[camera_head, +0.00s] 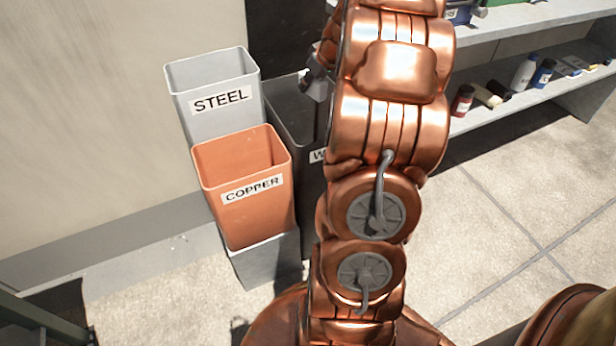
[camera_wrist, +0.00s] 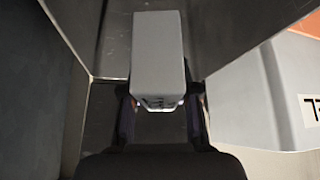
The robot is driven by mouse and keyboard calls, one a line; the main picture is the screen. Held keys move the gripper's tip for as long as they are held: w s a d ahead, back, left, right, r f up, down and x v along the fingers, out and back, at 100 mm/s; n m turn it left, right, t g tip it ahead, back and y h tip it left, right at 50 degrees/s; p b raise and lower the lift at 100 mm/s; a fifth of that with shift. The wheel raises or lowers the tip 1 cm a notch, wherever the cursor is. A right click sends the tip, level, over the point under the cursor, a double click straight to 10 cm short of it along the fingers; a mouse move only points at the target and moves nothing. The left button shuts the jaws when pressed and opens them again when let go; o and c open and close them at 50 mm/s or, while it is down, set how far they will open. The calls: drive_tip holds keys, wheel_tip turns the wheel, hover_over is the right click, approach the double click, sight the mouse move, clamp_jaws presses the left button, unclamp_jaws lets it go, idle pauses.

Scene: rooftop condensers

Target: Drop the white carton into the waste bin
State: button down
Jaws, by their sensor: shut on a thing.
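The white carton (camera_wrist: 158,50) shows pale grey in the wrist view, between the two fingers of my gripper (camera_wrist: 160,95), which is shut on it. In the wrist view, dark walls surround a deep space beyond the carton, which looks like the bin's inside. My gripper is over or within the bin's mouth; its exact depth I cannot tell.
The grey STEEL bin (camera_head: 212,80) and orange COPPER bin (camera_head: 243,170) stand left of the waste bin, close together. A wall is behind them. A shelf (camera_head: 530,95) with several bottles stands at right. The paved floor at right is clear.

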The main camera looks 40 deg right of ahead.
drive_tip(key=shift+s+d+f+b, duration=0.15)
drive_tip(key=shift+f+b, duration=0.35)
drive_tip(key=shift+f, duration=1.05)
drive_tip(key=c, duration=0.8)
unclamp_jaws()
drive_tip(key=v, duration=1.2)
